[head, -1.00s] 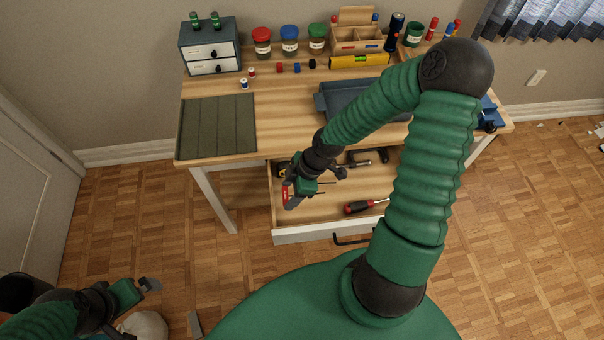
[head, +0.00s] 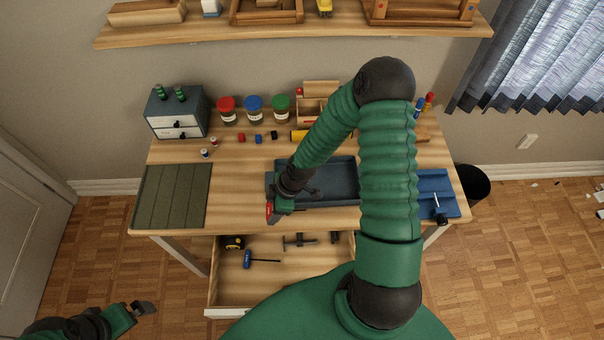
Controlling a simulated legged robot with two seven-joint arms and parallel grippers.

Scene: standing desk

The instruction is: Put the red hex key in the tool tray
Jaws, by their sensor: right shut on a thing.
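My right gripper (head: 277,207) is shut on the red hex key (head: 269,211). Only a small red part of the key shows beside the jaws. The gripper is over the desk's front part, at the front left corner of the tool tray (head: 345,195), a dark blue-grey shallow tray. My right arm hides part of the tray, and I cannot tell how high the key is above the desk. My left gripper (head: 144,308) is low at the lower left, away from the desk, and looks empty; its jaw opening is unclear.
The open drawer (head: 225,285) below holds a tape measure (head: 233,242), a blue screwdriver (head: 248,260) and a clamp (head: 299,241). A green mat (head: 170,196) lies left, a small cabinet (head: 177,115) and lidded jars stand behind. A blue object (head: 436,190) is at right.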

